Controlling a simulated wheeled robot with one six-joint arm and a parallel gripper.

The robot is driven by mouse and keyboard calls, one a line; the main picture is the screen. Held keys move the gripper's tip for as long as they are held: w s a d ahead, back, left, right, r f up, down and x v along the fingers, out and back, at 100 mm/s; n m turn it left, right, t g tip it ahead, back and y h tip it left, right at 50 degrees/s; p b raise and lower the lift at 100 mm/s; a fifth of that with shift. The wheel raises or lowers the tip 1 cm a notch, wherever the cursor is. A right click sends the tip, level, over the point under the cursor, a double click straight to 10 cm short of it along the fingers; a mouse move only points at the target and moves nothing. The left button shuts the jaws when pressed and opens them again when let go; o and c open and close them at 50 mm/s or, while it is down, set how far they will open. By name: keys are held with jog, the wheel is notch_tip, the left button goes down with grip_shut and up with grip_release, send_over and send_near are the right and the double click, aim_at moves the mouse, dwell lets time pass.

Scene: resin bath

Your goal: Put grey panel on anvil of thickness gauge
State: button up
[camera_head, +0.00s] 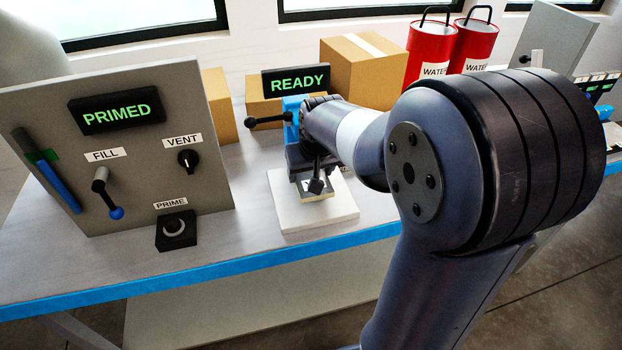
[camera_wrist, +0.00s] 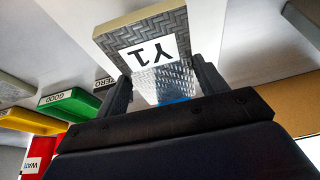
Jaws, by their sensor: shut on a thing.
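My gripper (camera_wrist: 160,76) is shut on the grey panel (camera_wrist: 118,47), a textured plate with a tan edge and a white Y1 label, upside down in the wrist view. In the head view the panel (camera_head: 318,187) shows small, over a white base (camera_head: 285,211). I cannot tell whether it touches that base. My arm hides most of the gripper there. A blue and black device (camera_head: 292,106) with a ball-ended lever stands behind, by a READY display (camera_head: 295,81). I cannot make out the anvil or tell for certain which device is the thickness gauge.
A grey control board (camera_head: 60,95) with a PRIMED display stands left, a black PRIME switch (camera_head: 176,231) before it. Cardboard boxes (camera_head: 365,75) and red canisters (camera_head: 478,42) stand behind. The wrist view shows a green GOOD tray (camera_wrist: 72,108). The bench (camera_head: 110,262) is clear at front left.

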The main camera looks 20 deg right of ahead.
jog(key=shift+s+f, duration=0.1)
jog(key=shift+f, duration=1.35)
jog(key=shift+f, duration=0.2)
jog(key=o, duration=1.1)
jog(key=shift+r, duration=0.55)
jog(key=p+v, duration=0.1)
jog(key=v, duration=1)
jog(key=shift+s+r, duration=0.15)
jog(key=shift+r, duration=0.05)
